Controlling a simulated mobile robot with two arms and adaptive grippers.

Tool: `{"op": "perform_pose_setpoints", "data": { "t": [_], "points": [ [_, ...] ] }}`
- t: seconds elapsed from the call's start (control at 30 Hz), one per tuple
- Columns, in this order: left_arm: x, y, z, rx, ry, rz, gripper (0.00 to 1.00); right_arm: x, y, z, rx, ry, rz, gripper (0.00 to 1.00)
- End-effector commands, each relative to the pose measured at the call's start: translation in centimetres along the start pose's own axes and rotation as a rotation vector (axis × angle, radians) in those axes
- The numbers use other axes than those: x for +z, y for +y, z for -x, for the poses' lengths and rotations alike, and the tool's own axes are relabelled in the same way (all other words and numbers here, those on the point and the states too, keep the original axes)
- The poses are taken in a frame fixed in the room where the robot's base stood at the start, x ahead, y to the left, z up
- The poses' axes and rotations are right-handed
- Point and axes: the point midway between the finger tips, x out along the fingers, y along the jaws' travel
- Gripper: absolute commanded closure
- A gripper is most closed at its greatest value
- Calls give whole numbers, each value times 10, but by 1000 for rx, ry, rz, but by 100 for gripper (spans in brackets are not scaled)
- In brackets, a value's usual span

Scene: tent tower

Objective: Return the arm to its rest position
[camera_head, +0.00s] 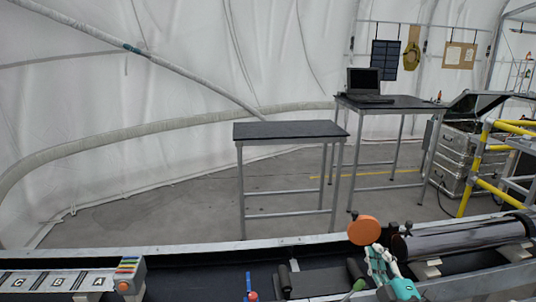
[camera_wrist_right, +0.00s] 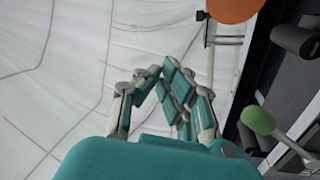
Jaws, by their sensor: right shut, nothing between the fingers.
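My right gripper (camera_head: 377,258) is teal and grey and stands low at the right of centre in the head view, over the dark bench. In the right wrist view its fingers (camera_wrist_right: 160,70) come together at the tips, with nothing held between them. An orange disc (camera_head: 364,230) shows just above and left of the gripper in the head view; it also shows at the top of the wrist view (camera_wrist_right: 235,8). My left gripper is in no view.
A long black bench (camera_head: 200,272) runs across the front. A large dark cylinder (camera_head: 465,238) lies to the right of the gripper. A green-ended lever (camera_wrist_right: 257,120) is close by. Two tables stand beyond, one bare (camera_head: 290,130), one with a laptop (camera_head: 366,84). A yellow rail (camera_head: 478,165) is at right.

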Motion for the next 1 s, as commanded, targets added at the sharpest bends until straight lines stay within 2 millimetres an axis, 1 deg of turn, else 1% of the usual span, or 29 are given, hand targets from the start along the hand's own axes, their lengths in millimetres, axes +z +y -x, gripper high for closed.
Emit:
{"op": "perform_pose_setpoints", "data": {
  "t": [0.03, 0.07, 0.17, 0.2, 0.23, 0.27, 0.3, 0.33, 0.4, 0.5, 0.6, 0.8, 0.97, 1.0],
  "points": [
    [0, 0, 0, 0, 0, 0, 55, 7, 0, 20, 33, -100, -99, 100],
    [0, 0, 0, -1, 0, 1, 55, 14, 0, 32, 46, -168, -155, 100],
    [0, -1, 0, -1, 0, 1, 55, 36, -15, 77, 38, -407, -341, 100],
    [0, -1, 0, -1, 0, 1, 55, 43, -26, 98, 11, -506, -411, 100],
    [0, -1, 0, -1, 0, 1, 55, 47, -36, 115, -18, -581, -461, 100],
    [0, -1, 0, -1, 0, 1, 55, 49, -48, 133, -55, -655, -512, 100],
    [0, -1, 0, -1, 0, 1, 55, 49, -64, 158, -115, -751, -574, 100],
    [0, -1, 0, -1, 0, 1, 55, 47, -75, 176, -164, -817, -614, 100],
    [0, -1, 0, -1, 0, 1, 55, 38, -97, 213, -275, -936, -688, 100],
    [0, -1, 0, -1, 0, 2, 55, 21, -119, 254, -417, -1052, -757, 100],
    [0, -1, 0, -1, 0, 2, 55, 3, -133, 286, -540, -1129, -803, 100],
    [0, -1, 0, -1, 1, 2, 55, -33, -148, 340, -762, -1231, -864, 100],
    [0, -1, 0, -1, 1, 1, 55, -62, -151, 377, -931, -1281, -894, 100],
    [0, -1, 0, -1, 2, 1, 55, -58, -161, 377, -936, -1287, -891, 100]
  ]
}}
